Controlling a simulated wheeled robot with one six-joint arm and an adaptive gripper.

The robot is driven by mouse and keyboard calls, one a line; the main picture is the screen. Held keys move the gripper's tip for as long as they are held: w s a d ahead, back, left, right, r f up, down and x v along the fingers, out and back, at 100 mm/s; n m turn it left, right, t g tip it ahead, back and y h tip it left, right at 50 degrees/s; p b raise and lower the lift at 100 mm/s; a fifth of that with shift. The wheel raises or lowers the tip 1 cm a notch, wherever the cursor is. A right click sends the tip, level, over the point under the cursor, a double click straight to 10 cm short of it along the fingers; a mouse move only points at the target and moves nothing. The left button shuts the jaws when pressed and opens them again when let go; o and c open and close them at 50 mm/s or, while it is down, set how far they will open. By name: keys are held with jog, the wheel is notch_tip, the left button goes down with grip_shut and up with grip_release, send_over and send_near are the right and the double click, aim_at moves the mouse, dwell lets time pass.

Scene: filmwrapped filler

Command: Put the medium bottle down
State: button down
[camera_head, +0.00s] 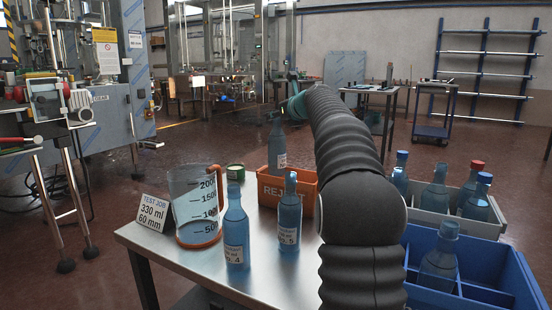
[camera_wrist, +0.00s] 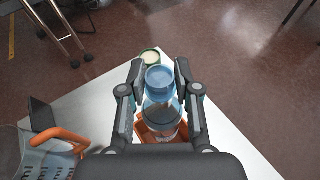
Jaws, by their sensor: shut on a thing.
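The bottle in my grip is blue and translucent with a white label. In the head view this bottle (camera_head: 277,143) stands upright at the orange REJECT crate (camera_head: 271,192), its lower end hidden behind the crate's front wall. I cannot tell whether it touches the crate floor. In the wrist view my gripper (camera_wrist: 160,70) has a finger on each side of the bottle (camera_wrist: 158,98) and is shut on it. Orange crate parts (camera_wrist: 146,136) show below and around the bottle there. In the head view my arm partly hides the gripper.
Two blue bottles (camera_head: 235,232) (camera_head: 289,222) stand on the metal table (camera_head: 262,277) in front of the crate. A grey crate (camera_head: 433,222) and blue crate (camera_head: 490,275) with bottles are right.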

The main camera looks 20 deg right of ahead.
aim_at(281, 143)
notch_tip(281, 143, down, 9)
jog(key=b, duration=0.3)
jog(key=shift+f+b, duration=0.15)
jog(key=shift+b, duration=0.25)
jog(key=shift+f, duration=0.1)
jog(key=c, duration=0.8)
grip_release()
jog(key=shift+s, duration=0.15)
jog(key=v, duration=1.1)
jog(key=shift+s+r, duration=0.25)
jog(key=shift+s, duration=0.05)
